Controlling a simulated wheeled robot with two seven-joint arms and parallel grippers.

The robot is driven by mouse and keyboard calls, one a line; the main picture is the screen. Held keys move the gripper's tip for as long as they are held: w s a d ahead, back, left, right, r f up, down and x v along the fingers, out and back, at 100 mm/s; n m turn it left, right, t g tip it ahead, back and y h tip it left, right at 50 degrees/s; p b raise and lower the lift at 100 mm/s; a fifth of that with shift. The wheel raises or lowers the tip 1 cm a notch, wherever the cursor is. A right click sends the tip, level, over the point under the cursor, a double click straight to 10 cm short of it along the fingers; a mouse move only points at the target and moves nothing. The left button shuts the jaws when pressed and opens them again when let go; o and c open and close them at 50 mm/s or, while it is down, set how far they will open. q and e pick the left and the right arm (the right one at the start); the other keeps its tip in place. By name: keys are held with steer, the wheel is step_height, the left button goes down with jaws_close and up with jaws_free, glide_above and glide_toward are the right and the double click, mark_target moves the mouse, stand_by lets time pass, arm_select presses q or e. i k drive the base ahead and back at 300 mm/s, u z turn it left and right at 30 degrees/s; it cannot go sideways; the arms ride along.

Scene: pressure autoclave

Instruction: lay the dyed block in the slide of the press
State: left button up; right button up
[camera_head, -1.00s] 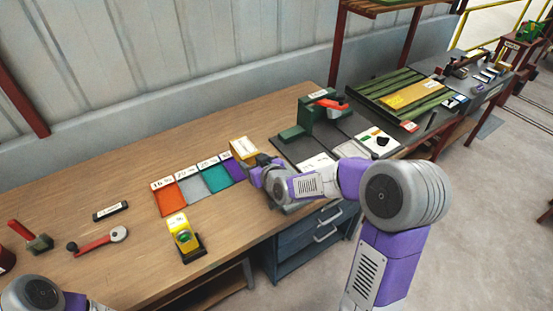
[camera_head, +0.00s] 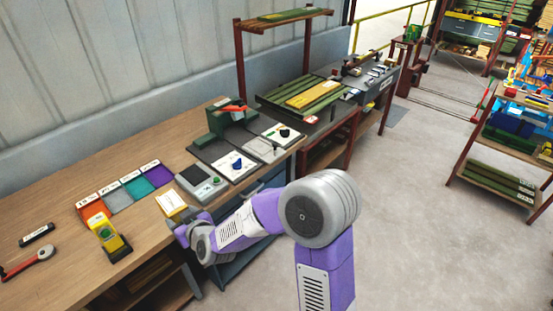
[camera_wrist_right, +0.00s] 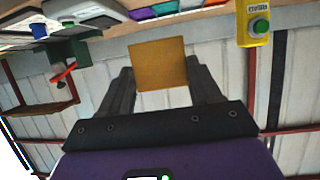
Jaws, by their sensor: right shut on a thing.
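The dyed block is a yellow-orange block (camera_head: 172,205) with a pale marking on its top. My right gripper (camera_head: 181,222) is shut on it near the front edge of the bench. In the right wrist view the block (camera_wrist_right: 158,64) sits between the two dark fingers and shows a plain, square orange face. The press (camera_head: 228,120) is green with a red handle and stands farther back and to the right of the block, apart from it. It also shows in the right wrist view (camera_wrist_right: 72,50). Its slide cannot be made out clearly. My left gripper is not in view.
Coloured squares (camera_head: 118,199) lie left of the block. A yellow box with a green button (camera_head: 105,232) stands near the front edge.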

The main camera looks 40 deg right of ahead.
mark_target(259, 146)
steer(key=k, duration=0.2)
steer(key=z, duration=2.3)
steer(key=i, duration=1.35)
steer(key=u, duration=2.25)
steer(key=i, duration=0.5)
steer(key=u, duration=0.05)
